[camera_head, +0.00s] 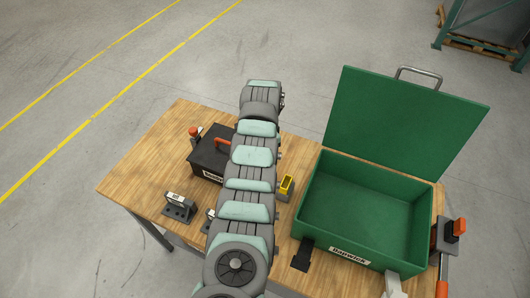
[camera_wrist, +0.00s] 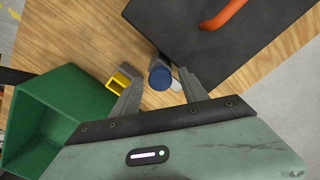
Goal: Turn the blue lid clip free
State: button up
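The blue lid clip (camera_wrist: 160,75) shows in the wrist view as a short round blue piece with a grey lever tab at its right, at the edge of a black box (camera_wrist: 215,45). The black box has an orange handle (camera_wrist: 224,14). My gripper (camera_wrist: 162,80) has its two fingers apart, one on each side of the clip, with wood showing between the left finger and the clip. Contact on the right side is unclear. In the head view the black box (camera_head: 206,165) is partly behind my arm, which hides the clip and my gripper.
A yellow block in a grey holder (camera_wrist: 119,82) stands left of my gripper; it also shows in the head view (camera_head: 287,184). A large green box (camera_head: 365,210) with raised lid stands to the right. Grey fixtures (camera_head: 179,206) sit near the table's front left. Bare wood lies at left.

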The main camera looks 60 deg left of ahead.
notch_tip(320, 180, up, 11)
jog(key=shift+b, duration=0.35)
dwell(0.3)
dwell(0.5)
